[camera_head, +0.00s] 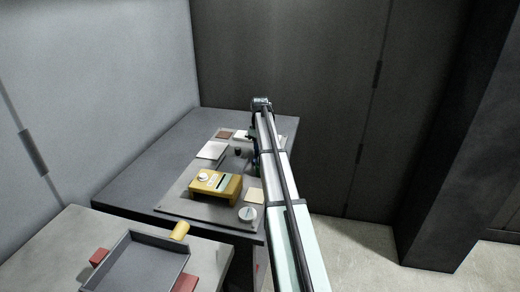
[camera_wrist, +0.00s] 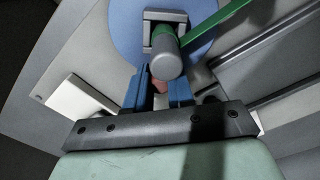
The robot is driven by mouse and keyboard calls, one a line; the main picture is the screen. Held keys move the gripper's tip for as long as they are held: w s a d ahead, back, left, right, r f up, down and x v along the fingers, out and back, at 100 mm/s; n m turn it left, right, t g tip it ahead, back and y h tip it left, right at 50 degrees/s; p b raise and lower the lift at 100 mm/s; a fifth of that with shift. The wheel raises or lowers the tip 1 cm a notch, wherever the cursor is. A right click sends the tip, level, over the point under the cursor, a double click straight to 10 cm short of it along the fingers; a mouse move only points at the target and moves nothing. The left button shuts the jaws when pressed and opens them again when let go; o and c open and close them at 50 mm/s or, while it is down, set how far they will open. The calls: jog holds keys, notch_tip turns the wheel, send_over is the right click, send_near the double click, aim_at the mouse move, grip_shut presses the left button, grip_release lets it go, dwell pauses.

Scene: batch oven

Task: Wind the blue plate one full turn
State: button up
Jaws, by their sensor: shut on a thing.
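The blue plate (camera_wrist: 124,32) is a flat round disc at the top middle of the wrist view. A grey block with a green arm and a rounded grey end (camera_wrist: 168,62) stands over its middle and hides part of it. My gripper (camera_wrist: 160,88) has its two blue fingers at the plate's near edge, shut on a small reddish-brown peg (camera_wrist: 159,87) between them. How the peg joins the plate is hidden. In the head view my arm covers most of this spot, and I cannot make out the plate or fingertips clearly.
A grey tray (camera_head: 128,275) lies on the nearer table. A long green bar (camera_wrist: 222,18) reaches right in the wrist view.

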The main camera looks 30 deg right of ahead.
grip_shut()
jog(key=shift+d+m, duration=0.2)
jog(key=shift+m, duration=0.3)
jog(key=shift+s+d+m, duration=0.1)
jog(key=shift+d+m, duration=0.35)
jog(key=shift+m, duration=0.75)
jog(key=shift+s+d+m, duration=0.1)
jog(key=shift+d+m, duration=0.3)
jog(key=shift+m, duration=0.8)
jog(key=shift+s+d+m, duration=0.2)
jog(key=shift+d+m, duration=0.05)
jog(key=shift+m, duration=0.5)
jog(key=shift+s+d+m, duration=0.15)
jog(key=shift+d+m, duration=0.05)
jog(key=shift+m, duration=0.6)
jog(key=shift+s+d+m, duration=0.2)
jog(key=shift+d+m, duration=0.05)
jog(key=shift+m, duration=0.5)
jog(key=shift+s+d+m, duration=0.1)
jog(key=shift+m, duration=0.3)
jog(key=o, duration=0.8)
grip_release()
jog(key=shift+c, duration=0.2)
